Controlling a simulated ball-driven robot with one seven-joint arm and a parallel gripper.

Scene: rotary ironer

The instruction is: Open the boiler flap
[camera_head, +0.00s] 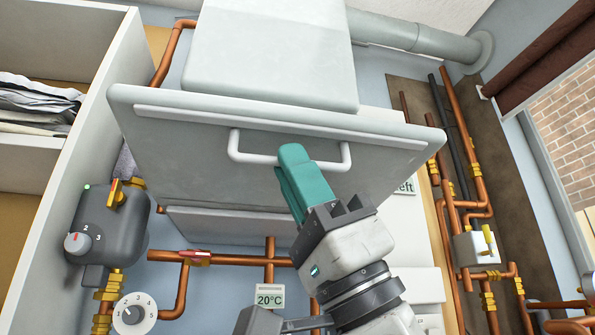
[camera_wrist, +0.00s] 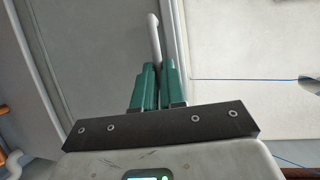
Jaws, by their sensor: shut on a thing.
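The boiler flap (camera_head: 190,160) is a wide light-grey panel in the upper middle of the head view. Its upper edge seems to stand out from the white boiler body (camera_head: 270,50), so the panel looks tilted; how far is hard to tell. A white bar handle (camera_head: 250,157) runs across the flap. My gripper (camera_head: 293,155) has green fingers shut on the right part of the handle. In the wrist view the handle (camera_wrist: 154,38) passes between the fingertips of my gripper (camera_wrist: 158,75). The fingers hide part of the bar.
A grey valve unit (camera_head: 105,220) with a dial stands at left, beside shelves with folded cloth (camera_head: 38,102). Copper pipes (camera_head: 225,260) run below the flap, above a 20°C label (camera_head: 270,297). More pipes (camera_head: 470,160) and a window are at right.

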